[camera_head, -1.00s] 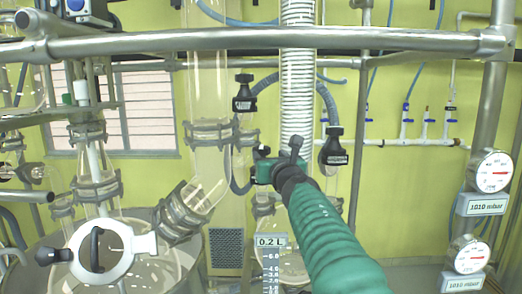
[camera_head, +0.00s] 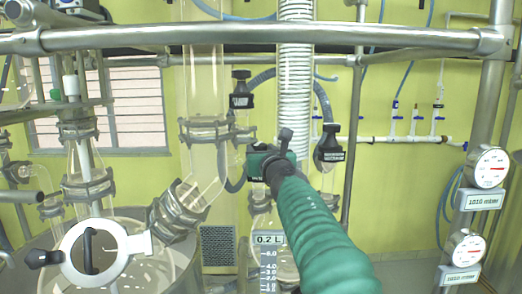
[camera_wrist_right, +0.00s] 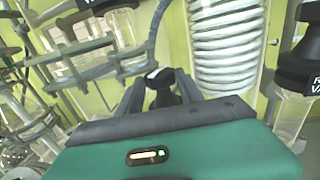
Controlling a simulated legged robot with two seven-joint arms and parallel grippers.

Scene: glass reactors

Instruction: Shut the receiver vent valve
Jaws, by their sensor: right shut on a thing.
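My right gripper (camera_head: 262,160) is at the middle of the head view, in front of the glass column, with its fingertips mostly hidden by its green body. In the right wrist view, its fingers (camera_wrist_right: 160,90) are shut on a black valve knob (camera_wrist_right: 162,98) with a pale top. The knob's label is not visible, so I cannot read which valve it is. Another black labelled valve (camera_head: 330,147) hangs to the right of the gripper; its label is partly cut off in the right wrist view (camera_wrist_right: 300,72). My left gripper is not in view.
A third black labelled valve (camera_head: 240,90) is above the gripper. A steel bar (camera_head: 250,37) crosses above. Glass reactor parts (camera_head: 180,205) stand at left, and pressure gauges (camera_head: 488,168) at right.

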